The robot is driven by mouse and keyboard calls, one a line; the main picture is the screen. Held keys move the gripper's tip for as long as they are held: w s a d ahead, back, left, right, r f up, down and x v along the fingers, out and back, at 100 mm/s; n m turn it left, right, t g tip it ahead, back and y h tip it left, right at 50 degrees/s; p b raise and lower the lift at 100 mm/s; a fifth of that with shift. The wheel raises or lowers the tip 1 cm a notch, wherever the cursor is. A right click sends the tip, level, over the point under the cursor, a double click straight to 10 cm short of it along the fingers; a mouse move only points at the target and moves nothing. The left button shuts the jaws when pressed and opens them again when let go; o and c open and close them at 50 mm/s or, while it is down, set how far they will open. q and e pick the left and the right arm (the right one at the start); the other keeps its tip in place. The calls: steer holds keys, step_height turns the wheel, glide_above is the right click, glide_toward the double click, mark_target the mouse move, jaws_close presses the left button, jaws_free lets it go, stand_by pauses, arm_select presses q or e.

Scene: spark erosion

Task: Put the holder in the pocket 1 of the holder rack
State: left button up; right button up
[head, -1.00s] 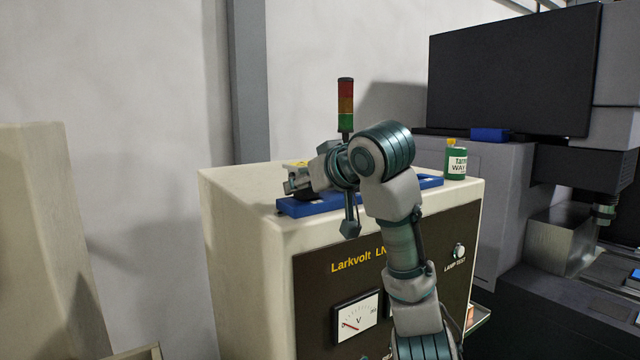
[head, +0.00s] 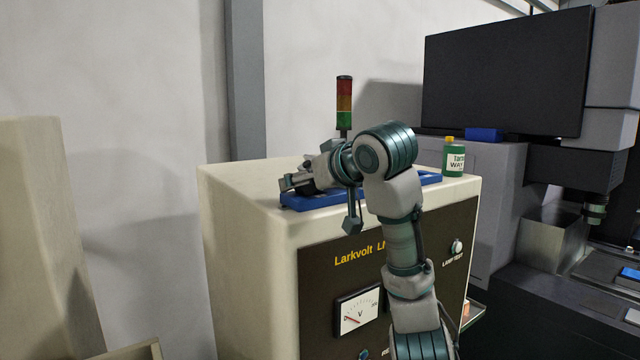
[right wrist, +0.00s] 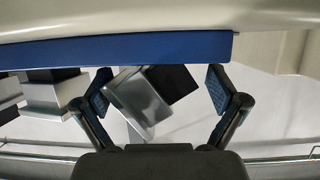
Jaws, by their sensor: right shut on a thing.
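The holder (right wrist: 138,101) is a shiny metal block with a black part, seen tilted between the two fingers of my right gripper (right wrist: 160,92) in the right wrist view. My right gripper (head: 292,184) is shut on it, low over the left end of the blue holder rack (head: 318,202). The rack also shows as a blue bar (right wrist: 115,48) across the right wrist view, right by the held holder. The gripper and wrist hide the holder and most rack pockets in the head view, so I cannot tell whether the holder touches the rack. My left gripper is out of view.
The rack lies on a cream cabinet (head: 235,200). Other metal and black blocks (right wrist: 48,95) are left of the gripper in the wrist view. A signal lamp (head: 344,103) stands behind my wrist, and a green bottle (head: 454,158) stands right of the rack. A dark machine is further right.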

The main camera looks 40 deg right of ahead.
steer(key=shift+a, duration=0.35)
steer(key=shift+d, duration=0.15)
steer(key=shift+s+d, duration=0.1)
steer(key=shift+d, duration=0.1)
steer(key=shift+d+f, duration=0.1)
steer(key=shift+d, duration=0.55)
steer(key=shift+r+p, duration=0.4)
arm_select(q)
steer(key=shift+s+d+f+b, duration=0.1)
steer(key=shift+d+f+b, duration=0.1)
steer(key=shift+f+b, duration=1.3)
arm_select(e)
steer(key=v, duration=1.2)
